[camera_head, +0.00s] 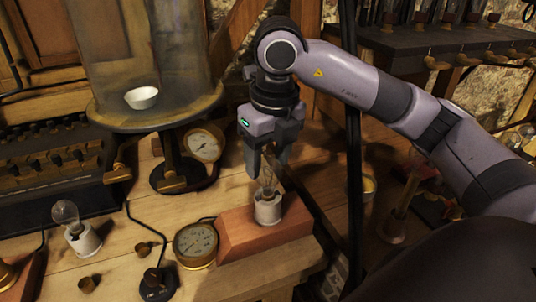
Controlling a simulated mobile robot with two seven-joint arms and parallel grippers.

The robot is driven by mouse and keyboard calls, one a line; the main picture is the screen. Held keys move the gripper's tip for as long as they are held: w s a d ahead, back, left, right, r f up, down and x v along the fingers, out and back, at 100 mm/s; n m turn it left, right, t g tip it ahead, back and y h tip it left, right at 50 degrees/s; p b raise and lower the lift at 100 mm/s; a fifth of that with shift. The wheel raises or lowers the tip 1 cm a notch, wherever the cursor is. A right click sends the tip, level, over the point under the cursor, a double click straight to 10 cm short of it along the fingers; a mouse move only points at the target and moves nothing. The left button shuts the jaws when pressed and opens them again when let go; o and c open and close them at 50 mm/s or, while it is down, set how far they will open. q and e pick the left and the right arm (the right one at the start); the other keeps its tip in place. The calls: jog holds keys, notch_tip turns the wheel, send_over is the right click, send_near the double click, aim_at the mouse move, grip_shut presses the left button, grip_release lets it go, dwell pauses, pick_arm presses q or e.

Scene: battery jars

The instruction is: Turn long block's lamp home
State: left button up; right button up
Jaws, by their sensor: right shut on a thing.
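The long block (282,237) is a reddish wooden block lying near the front edge of the bench. A white lamp socket (268,212) stands on it, with a clear glass lamp (267,183) upright in the socket. My right gripper (267,170) points down from above, shut on the lamp's upper part, and its fingers partly hide the glass. Another lamp (66,215) stands in a white socket (83,240) at the left of the bench. My left gripper is not in view.
A round gauge (195,245) lies just left of the long block, and another gauge (205,143) stands behind it. A large glass vessel (177,60) on a round stand holds a small white cup (142,97). A thin dark post (353,150) rises right of the block.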

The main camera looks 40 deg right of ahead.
jog(key=m, duration=0.5)
jog(key=shift+m+h, duration=0.3)
jog(key=o, duration=1.2)
jog(key=shift+o, duration=0.2)
jog(key=shift+p, duration=0.3)
jog(key=r, duration=0.2)
jog(key=r+p, duration=0.1)
jog(key=r, duration=0.2)
jog(key=shift+s+a+r, duration=0.15)
jog(key=shift+s+r, duration=0.15)
jog(key=shift+r, duration=0.05)
jog(key=shift+s+r+p, duration=0.1)
jog(key=shift+r+p, duration=0.2)
jog(key=shift+r, duration=0.4)
